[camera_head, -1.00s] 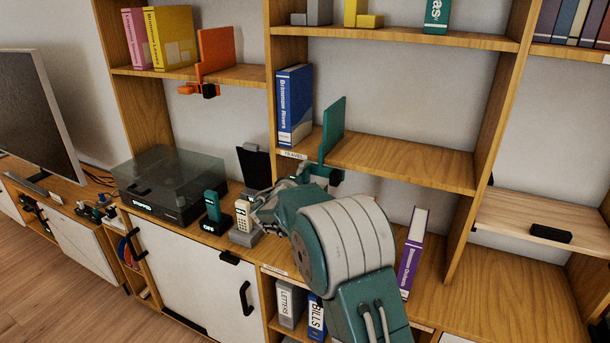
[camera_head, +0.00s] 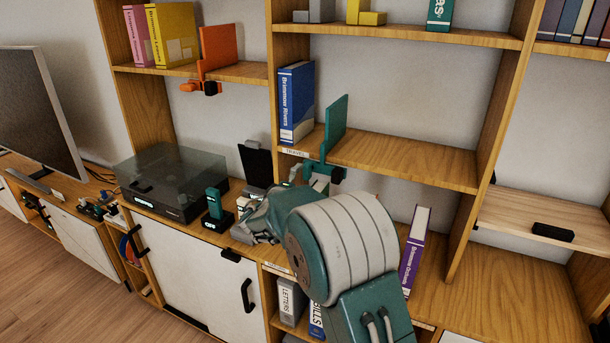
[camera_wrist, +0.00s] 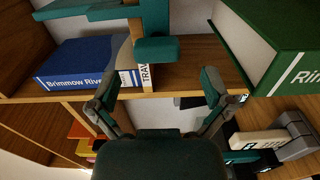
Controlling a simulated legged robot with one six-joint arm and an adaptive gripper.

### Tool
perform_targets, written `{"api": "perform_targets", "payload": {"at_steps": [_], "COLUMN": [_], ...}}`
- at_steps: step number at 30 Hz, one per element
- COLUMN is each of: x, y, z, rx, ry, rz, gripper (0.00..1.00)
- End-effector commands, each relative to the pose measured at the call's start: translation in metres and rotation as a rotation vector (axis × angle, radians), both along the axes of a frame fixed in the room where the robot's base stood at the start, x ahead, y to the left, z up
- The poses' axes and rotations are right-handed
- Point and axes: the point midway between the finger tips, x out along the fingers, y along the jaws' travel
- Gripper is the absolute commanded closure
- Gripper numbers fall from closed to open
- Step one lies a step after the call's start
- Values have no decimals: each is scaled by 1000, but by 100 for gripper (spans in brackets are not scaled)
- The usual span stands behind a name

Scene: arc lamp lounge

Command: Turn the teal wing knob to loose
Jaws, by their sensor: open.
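The teal bookend (camera_head: 336,122) stands on the middle shelf, with its clamp (camera_head: 316,172) at the shelf's front edge. In the wrist view, the teal wing knob (camera_wrist: 158,50) shows as a thick bar at the bottom end of the teal clamp. My gripper (camera_wrist: 160,87) is open, its two fingertips apart on either side below the knob in that picture. The knob lies ahead of the gap, and I see no contact. In the head view my arm covers most of the gripper. No loose marking is readable.
A blue book (camera_head: 296,103) stands left of the bookend; it also shows in the wrist view (camera_wrist: 85,65). A green book (camera_wrist: 270,40) is close on the right there. An orange bookend (camera_head: 218,48) is clamped to the left shelf. A purple book (camera_head: 415,250) leans below.

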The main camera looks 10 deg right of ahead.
Motion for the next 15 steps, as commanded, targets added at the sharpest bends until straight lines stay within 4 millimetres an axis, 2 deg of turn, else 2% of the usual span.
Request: {"api": "perform_targets", "payload": {"at_steps": [3, 9, 15], "x": [-21, -49, -61], "y": [17, 38, 46], "z": [0, -1, -2], "rx": [0, 0, 0], "ry": [2, 2, 2], "rz": [4, 3, 0], "gripper": [0, 0, 0]}}
